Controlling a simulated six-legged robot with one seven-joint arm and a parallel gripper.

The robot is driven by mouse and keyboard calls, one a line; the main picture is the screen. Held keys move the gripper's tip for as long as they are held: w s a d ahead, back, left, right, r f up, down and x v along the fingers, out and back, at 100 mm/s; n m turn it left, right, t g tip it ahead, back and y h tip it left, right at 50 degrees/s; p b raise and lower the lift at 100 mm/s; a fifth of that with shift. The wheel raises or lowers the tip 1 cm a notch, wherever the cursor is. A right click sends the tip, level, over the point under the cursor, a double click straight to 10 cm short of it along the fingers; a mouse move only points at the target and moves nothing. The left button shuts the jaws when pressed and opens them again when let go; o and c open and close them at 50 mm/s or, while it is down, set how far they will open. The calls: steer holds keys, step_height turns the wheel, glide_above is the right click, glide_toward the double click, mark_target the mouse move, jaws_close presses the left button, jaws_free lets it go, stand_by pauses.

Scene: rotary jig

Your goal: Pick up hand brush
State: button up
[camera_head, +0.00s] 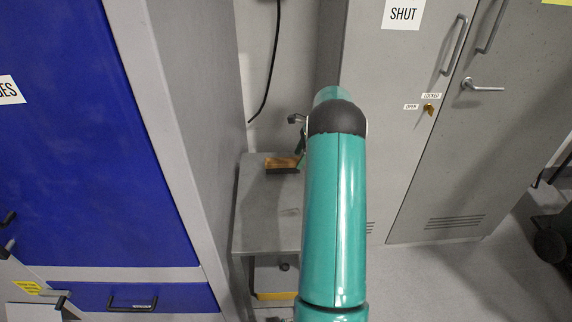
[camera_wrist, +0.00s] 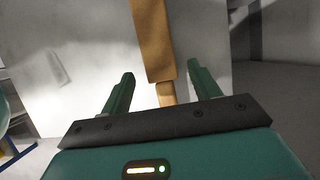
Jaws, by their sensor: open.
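The hand brush (camera_head: 280,162) has a brown wooden body with a dark underside. It lies on a small grey table in the head view, partly hidden by my arm. In the wrist view the brush (camera_wrist: 153,40) runs down from the top edge, and its narrower, lighter handle (camera_wrist: 166,94) lies between my fingers in the picture. My gripper (camera_wrist: 161,71) is open, with one green finger on each side of the brush and a visible gap on both sides. The lower end of the handle is hidden behind the gripper's dark front edge.
The grey table (camera_head: 262,215) stands between a blue-fronted cabinet (camera_head: 70,130) on the left and grey lockers (camera_head: 400,130) on the right. A black cable (camera_head: 272,75) hangs on the wall behind. Floor is clear at lower right (camera_head: 440,285).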

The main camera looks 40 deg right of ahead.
mark_target(298, 160)
steer(key=x, duration=0.3)
steer(key=shift+f, duration=0.25)
steer(key=c, duration=1.3)
steer(key=shift+c, duration=0.2)
steer(key=shift+w+r, duration=0.1)
steer(key=shift+r, duration=0.5)
step_height(298, 160, up, 2)
steer(key=shift+r, duration=0.2)
steer(key=s+a+r, duration=0.6)
steer(key=s+r, duration=0.3)
steer(key=s, duration=0.3)
steer(key=shift+s+r, duration=0.25)
steer(key=shift+s, duration=0.1)
